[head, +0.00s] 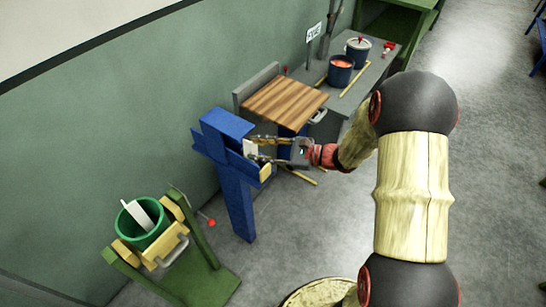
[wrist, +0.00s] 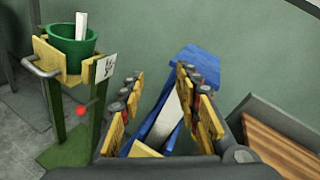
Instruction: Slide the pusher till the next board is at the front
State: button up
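A blue stand (head: 236,192) with an open blue channel on top stands by the wall, left of centre in the head view. A pale flat piece (head: 250,148) sits in the channel; in the wrist view a pale strip (wrist: 172,118) lies along it. A yellow block (head: 266,172) is at the channel's near side. I cannot tell which of these is the pusher or a board. My gripper (head: 252,149) is at the channel, its fingers apart on either side of the pale piece. Between the fingers (wrist: 160,85) nothing is clearly gripped; contact cannot be told.
A green stand (head: 205,257) with a yellow cradle and green bucket (head: 143,222) is at the lower left. A brown slatted top (head: 286,102) is just behind the blue stand. A grey bench (head: 372,88) with pots is farther back. Floor to the right is open.

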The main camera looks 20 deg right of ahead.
jog(key=w+d+f+m+t+h+b, duration=0.25)
jog(key=d+f+m+t, duration=0.3)
jog(key=d+f, duration=0.35)
jog(key=b+x, duration=0.1)
jog(key=x, duration=0.7)
jog(key=shift+w+d+m, duration=0.35)
jog(key=shift+m, duration=0.1)
jog(key=shift+h, duration=0.25)
jog(key=shift+c, duration=0.2)
jog(key=c, duration=0.7)
grip_shut()
